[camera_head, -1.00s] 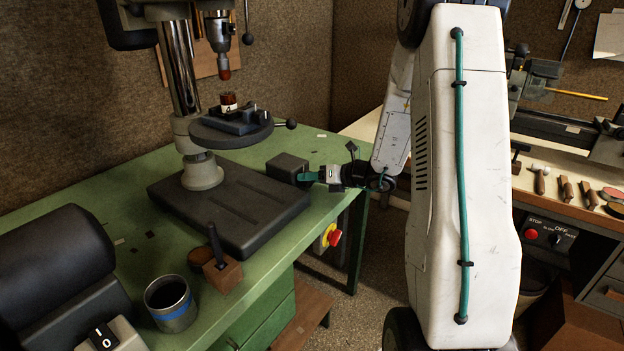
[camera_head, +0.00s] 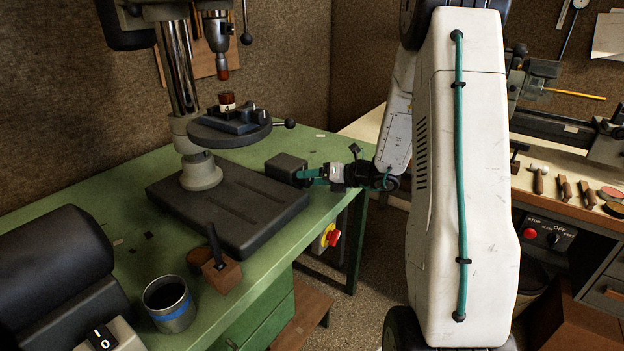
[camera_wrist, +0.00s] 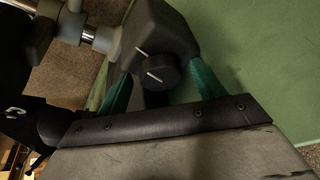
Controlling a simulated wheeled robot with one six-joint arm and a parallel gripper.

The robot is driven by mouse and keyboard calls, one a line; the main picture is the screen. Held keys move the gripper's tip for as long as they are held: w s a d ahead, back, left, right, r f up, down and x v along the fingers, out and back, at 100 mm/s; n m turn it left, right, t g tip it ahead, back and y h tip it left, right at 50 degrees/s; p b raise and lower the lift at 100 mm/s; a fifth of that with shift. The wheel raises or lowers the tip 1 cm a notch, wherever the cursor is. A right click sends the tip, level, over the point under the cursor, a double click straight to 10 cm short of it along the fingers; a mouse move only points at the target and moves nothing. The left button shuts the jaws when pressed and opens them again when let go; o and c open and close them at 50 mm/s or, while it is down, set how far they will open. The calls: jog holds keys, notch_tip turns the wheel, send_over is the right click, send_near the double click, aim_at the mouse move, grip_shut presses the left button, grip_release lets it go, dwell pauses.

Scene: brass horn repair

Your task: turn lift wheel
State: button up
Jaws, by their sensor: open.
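A dark grey block (camera_head: 286,167) sits on the green bench near its right edge; it also shows in the wrist view (camera_wrist: 152,32). A round dark knob (camera_wrist: 159,73) with two pale line marks projects from it, probably the lift wheel. My gripper (camera_head: 305,175) reaches the block from the right. In the wrist view my gripper (camera_wrist: 161,90) is open, its teal fingers spread on either side of the knob. I cannot tell whether either finger touches it.
The drill press base (camera_head: 228,207) stands left of the block. A round press table (camera_head: 230,134) with a dark fixture is above it. A red stop button (camera_head: 333,237) is on the bench front. A cup (camera_head: 169,304) and a wooden block (camera_head: 222,273) stand nearer.

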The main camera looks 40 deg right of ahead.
jog(key=v, duration=0.7)
jog(key=shift+s, duration=0.1)
dwell(0.4)
jog(key=s+a+r+n+g+y, duration=0.25)
jog(key=s+a+n+g, duration=0.95)
jog(key=n, duration=0.8)
jog(key=s+a+r+n+h, duration=0.5)
jog(key=s+n, duration=0.3)
jog(key=n, duration=0.1)
jog(key=s+a+r+n+t+h, duration=0.1)
jog(key=s+a+r+n+h, duration=0.4)
jog(key=s+n, duration=0.3)
jog(key=shift+a+r+n, duration=0.25)
jog(key=shift+r+n, duration=0.45)
jog(key=shift+r, duration=0.05)
